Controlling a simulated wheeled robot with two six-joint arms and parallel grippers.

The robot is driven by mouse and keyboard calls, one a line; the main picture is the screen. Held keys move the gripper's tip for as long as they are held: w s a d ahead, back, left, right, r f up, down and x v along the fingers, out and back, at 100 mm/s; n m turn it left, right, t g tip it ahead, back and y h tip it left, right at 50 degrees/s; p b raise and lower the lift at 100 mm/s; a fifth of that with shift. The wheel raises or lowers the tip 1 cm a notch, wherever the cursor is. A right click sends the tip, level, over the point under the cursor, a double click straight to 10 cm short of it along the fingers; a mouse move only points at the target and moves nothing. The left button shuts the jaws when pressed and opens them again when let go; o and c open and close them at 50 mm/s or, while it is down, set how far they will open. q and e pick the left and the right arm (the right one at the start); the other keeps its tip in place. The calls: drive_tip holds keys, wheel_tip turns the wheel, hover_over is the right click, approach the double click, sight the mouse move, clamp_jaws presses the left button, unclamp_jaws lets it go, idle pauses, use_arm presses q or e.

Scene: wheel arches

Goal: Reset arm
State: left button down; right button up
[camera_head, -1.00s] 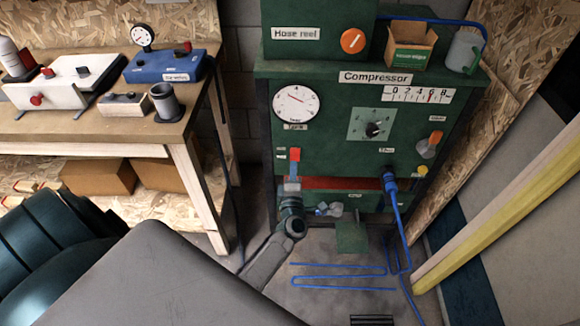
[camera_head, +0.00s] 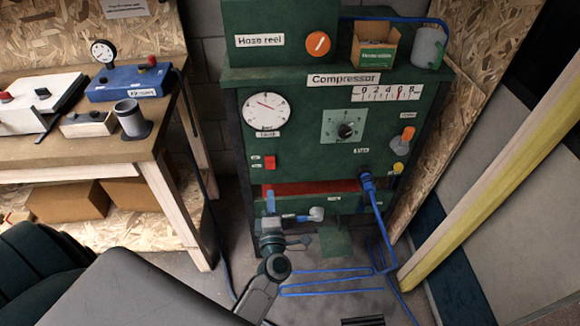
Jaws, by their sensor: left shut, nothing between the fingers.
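My left gripper (camera_head: 270,203) shows low in the head view, in front of the lower part of the green compressor panel (camera_head: 310,140). Its arm comes up from the bottom edge. Its fingers are together and hold nothing. The fingertips are below the red switch (camera_head: 270,162), with a gap in the picture; I cannot tell its depth. My right gripper is not in view.
A blue hose (camera_head: 378,215) runs from the panel down to the floor, right of my arm. The workbench (camera_head: 75,150) with devices stands at left. A yellow-edged post (camera_head: 490,200) stands at right. Some floor is clear before the compressor.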

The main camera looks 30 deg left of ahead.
use_arm(q)
drive_tip(key=shift+f, duration=0.15)
drive_tip(key=s+d+f+m+g+h, duration=0.1)
drive_tip(key=s+d+f+m+h, duration=0.15)
drive_tip(key=f+m, duration=0.45)
drive_tip(key=s+d+f+m+g+h, duration=0.1)
drive_tip(key=s+f+m+g+h, duration=0.2)
drive_tip(key=f, duration=0.8)
drive_tip(key=s+d+f+m+h, duration=0.25)
drive_tip(key=f+m+h, duration=0.2)
drive_tip(key=f, duration=0.45)
drive_tip(key=s+a+f+m+g, duration=0.2)
drive_tip(key=s+f, duration=0.4)
drive_tip(key=s, duration=0.3)
drive_tip(key=s+a+f+m+g, duration=0.3)
drive_tip(key=s+f+m+g, duration=0.1)
drive_tip(key=s, duration=0.6)
drive_tip(key=s+a+f+m+g, duration=0.2)
drive_tip(key=s+f+m+g, duration=0.2)
drive_tip(key=s+f, duration=0.5)
drive_tip(key=shift+s+a+g+y, duration=0.4)
drive_tip(key=shift+s+g, duration=0.2)
drive_tip(key=shift+s, duration=0.1)
drive_tip(key=shift+w+f, duration=0.1)
